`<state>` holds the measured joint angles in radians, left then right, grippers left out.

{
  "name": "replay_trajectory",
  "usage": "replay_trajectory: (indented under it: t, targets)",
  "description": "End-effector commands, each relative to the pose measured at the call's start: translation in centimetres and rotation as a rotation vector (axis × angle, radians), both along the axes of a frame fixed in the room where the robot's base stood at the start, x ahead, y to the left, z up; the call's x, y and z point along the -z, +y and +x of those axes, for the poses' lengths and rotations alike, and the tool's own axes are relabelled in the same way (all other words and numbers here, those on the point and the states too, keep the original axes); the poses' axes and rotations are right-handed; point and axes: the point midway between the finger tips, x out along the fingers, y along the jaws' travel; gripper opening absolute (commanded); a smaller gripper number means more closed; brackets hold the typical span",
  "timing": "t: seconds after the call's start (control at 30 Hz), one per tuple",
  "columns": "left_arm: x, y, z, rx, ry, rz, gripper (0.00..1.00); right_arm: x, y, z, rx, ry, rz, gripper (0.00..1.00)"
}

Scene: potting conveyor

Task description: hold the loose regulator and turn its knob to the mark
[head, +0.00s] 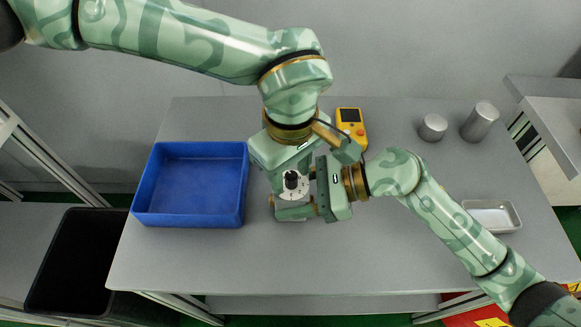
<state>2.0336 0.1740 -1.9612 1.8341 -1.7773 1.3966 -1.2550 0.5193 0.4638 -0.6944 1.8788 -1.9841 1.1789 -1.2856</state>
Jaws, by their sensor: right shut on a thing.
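The regulator shows a white round dial with a black knob (291,181) facing up, near the middle of the table. Brass-coloured fittings show at its sides. My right gripper (304,195) reaches in from the right and is shut on the regulator body, which it largely covers. My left gripper (284,160) is just behind and above the dial, close to the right gripper. Its fingertips are hidden, so I cannot tell its opening or whether it touches the knob. The mark on the dial is too small to make out.
An empty blue tray (196,183) stands left on the grey table (250,265). A yellow device (352,128) lies behind the grippers. Two grey cylinders (433,127) (480,121) stand at back right, a small metal tray (492,215) at right. A black bin (75,255) is beside the table.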

Motion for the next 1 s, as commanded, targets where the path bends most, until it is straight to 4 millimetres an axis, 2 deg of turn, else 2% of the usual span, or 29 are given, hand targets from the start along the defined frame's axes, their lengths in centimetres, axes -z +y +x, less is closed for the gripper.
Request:
replay_trajectory:
  t: [0.17,0.27,0.5,0.63,0.8,1.0]
  targets:
    - [-0.9,-0.1,0.0,0.002,-0.001,-0.003,0.42,0.1,0.0,0.0,0.000,0.002,-0.001,0.18]
    - [-2.6,-0.1,0.0,0.000,-0.002,-0.002,0.42,0.1,0.0,0.0,0.001,0.002,-0.001,0.18]
    - [-8.3,-0.1,0.1,-0.001,-0.004,-0.002,0.42,0.1,0.0,0.0,0.000,0.001,0.000,0.18]
    - [-10.5,0.0,0.1,-0.002,-0.003,0.000,0.42,0.0,0.0,0.0,0.001,0.001,0.000,0.18]
    - [-11.9,0.0,0.0,-0.001,0.000,0.000,0.42,0.0,0.0,0.0,0.001,0.001,0.000,0.18]
    - [-12.0,0.0,0.0,0.000,0.001,0.001,0.42,0.0,0.0,0.0,0.001,0.001,0.000,0.18]
